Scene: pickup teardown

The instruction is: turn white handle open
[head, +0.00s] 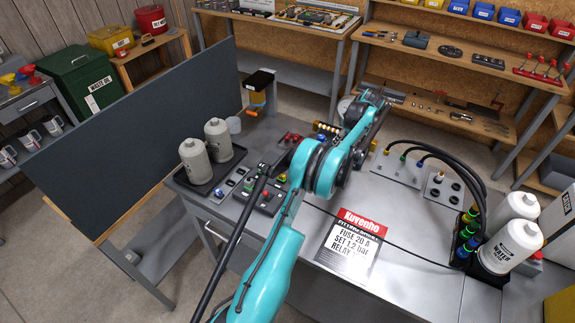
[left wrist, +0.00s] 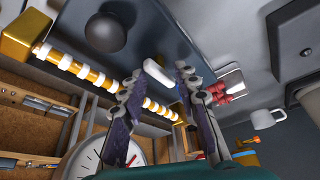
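The white handle (left wrist: 158,73) is a short rounded white bar in the left wrist view, lying at a slant against a dark grey-blue panel. My left gripper (left wrist: 159,80) is open, with one finger on each side of the handle in that view. Gaps show between the handle and both fingers, and I cannot tell how far beyond the fingertips it lies. In the head view, my left gripper (head: 376,97) is over the back of the workbench. I cannot make out the handle there. My right gripper is not in view.
A brass pipe with white rings (left wrist: 73,68), a dark round knob (left wrist: 104,32) and a white-faced gauge (left wrist: 116,152) are close to the gripper. Grey canisters (head: 194,160) stand on the bench's left. A labelled sheet (head: 350,245) lies in front. Black hoses (head: 445,155) arch at right.

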